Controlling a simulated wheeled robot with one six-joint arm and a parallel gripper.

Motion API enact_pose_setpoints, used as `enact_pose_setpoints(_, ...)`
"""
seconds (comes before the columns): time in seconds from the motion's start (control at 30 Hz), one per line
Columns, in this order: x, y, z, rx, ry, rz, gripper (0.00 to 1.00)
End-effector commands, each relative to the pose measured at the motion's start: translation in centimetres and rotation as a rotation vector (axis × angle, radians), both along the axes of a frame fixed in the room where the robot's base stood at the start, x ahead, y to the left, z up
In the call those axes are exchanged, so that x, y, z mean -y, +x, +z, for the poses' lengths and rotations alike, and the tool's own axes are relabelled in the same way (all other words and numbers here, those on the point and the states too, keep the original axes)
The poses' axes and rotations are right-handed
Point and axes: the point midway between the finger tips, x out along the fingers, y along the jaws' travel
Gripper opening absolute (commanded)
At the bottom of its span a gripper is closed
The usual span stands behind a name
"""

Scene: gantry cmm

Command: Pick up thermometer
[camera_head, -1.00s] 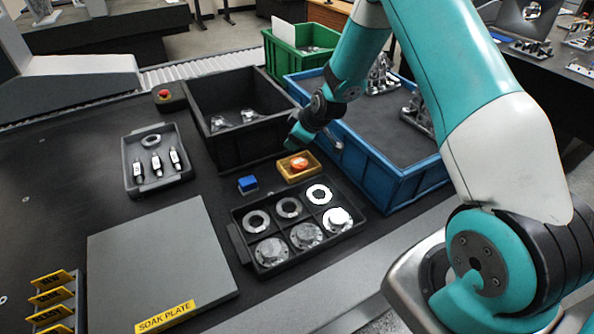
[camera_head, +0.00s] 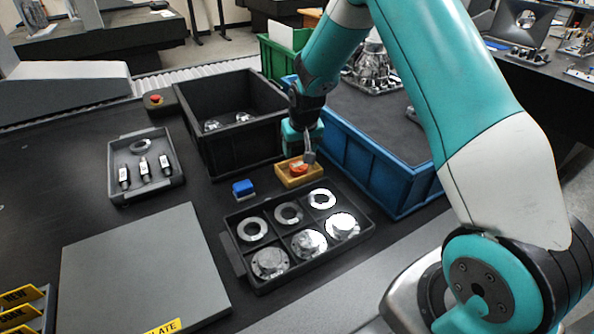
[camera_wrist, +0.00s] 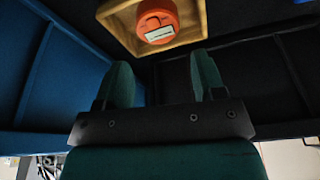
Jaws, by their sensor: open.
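An orange round device with a small pale display, which I take to be the thermometer (camera_head: 298,168), sits in a small yellow tray (camera_head: 292,183) on the dark table. In the wrist view the orange device (camera_wrist: 157,18) and the yellow tray (camera_wrist: 193,33) show at the top, ahead of the fingers. My gripper (camera_head: 309,157) is just above and beside the tray's right end in the head view. In the wrist view my gripper (camera_wrist: 163,72) has its two fingers apart with nothing between them.
A black bin (camera_head: 185,105) stands behind left of the tray, and a blue bin (camera_head: 375,165) stands to the right. A small blue block (camera_head: 243,188) and a divided tray of metal parts (camera_head: 235,262) lie nearby. A grey plate (camera_head: 145,265) is at front left.

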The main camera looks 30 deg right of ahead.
Motion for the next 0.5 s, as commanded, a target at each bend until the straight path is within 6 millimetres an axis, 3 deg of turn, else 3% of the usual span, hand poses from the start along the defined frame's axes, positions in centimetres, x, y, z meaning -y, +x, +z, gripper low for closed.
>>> enact_pose_setpoints(0.1,0.1,0.4,-1.6,-0.001,0.0,0.001,0.63)
enact_pose_setpoints(0.3,0.1,0.6,-2.9,-0.001,0.0,0.002,0.63)
enact_pose_setpoints(0.5,0.2,0.8,-6.1,-0.002,0.001,0.002,0.63)
